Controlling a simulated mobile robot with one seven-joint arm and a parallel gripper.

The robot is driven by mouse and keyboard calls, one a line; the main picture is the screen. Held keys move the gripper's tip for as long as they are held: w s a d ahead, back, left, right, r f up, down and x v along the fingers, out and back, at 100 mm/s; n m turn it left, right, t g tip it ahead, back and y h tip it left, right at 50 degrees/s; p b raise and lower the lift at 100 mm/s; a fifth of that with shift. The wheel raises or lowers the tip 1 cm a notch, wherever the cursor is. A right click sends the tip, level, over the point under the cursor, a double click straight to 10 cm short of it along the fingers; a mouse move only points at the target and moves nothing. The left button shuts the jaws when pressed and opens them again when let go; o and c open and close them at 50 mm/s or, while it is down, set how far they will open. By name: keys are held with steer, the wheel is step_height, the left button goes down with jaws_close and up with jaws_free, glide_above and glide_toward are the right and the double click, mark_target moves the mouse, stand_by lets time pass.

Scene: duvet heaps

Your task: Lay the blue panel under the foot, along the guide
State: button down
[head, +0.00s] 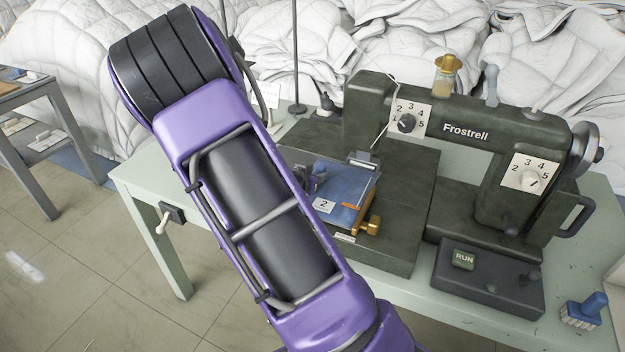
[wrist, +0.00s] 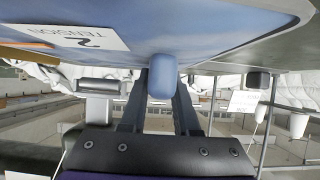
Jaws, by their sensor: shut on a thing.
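The blue panel (head: 350,180) lies flat or nearly so over the bed of the dark green Frostrell sewing machine (head: 465,130). It bears a white label with a 2, which reads TENSION 2 in the wrist view. The metal foot (head: 364,160) is at its far edge; I cannot tell whether the panel is under it. A brass guide with a knob (head: 372,225) is at its near right corner. My gripper (head: 312,180) is at the panel's left side, partly hidden by my arm. In the wrist view my gripper (wrist: 162,85) is shut on the panel's rounded blue tab (wrist: 163,78).
The pale green table (head: 140,190) carries the machine. A control box with a RUN button (head: 463,259) and a blue brush (head: 584,310) are at the right. Thin stands and a white card (head: 266,94) are behind my arm. White duvets (head: 290,45) heap behind the table.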

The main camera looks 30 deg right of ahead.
steer(key=shift+s+d, duration=0.1)
steer(key=shift+s, duration=0.1)
steer(key=c, duration=0.6)
jaws_free()
steer(key=shift+o, duration=0.2)
steer(key=p+v, duration=0.5)
steer(key=v, duration=1.2)
steer(key=shift+a, duration=0.2)
steer(key=shift+s, duration=0.1)
